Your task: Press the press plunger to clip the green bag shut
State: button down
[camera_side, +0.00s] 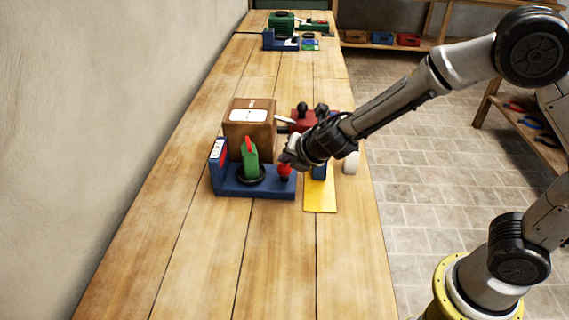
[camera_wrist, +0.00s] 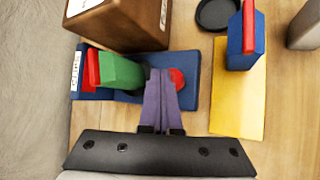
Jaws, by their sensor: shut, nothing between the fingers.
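The blue press base (camera_side: 228,188) sits on the bench, with an upright labelled back plate at its left end. The green bag (camera_side: 250,160) stands upright on it in a black ring, with a red part at its top; it also shows in the wrist view (camera_wrist: 122,71). The red plunger (camera_side: 285,171) is a round knob at the right end of the base. In the wrist view the plunger (camera_wrist: 178,78) shows just right of my fingertips, partly hidden by them. My gripper (camera_side: 288,159) is shut and empty, close above the plunger; I cannot tell whether they touch.
A brown box (camera_side: 250,134) stands behind the press. To the right, a yellow mat (camera_side: 320,200) bears a blue block with a red top (camera_wrist: 248,40). A black dish (camera_wrist: 216,14) lies behind. The wall borders the bench at left. The bench front is clear.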

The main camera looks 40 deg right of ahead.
aim_at(287, 168)
jog(key=shift+r, duration=0.5)
jog(key=shift+r, duration=0.1)
jog(key=shift+r, duration=2.45)
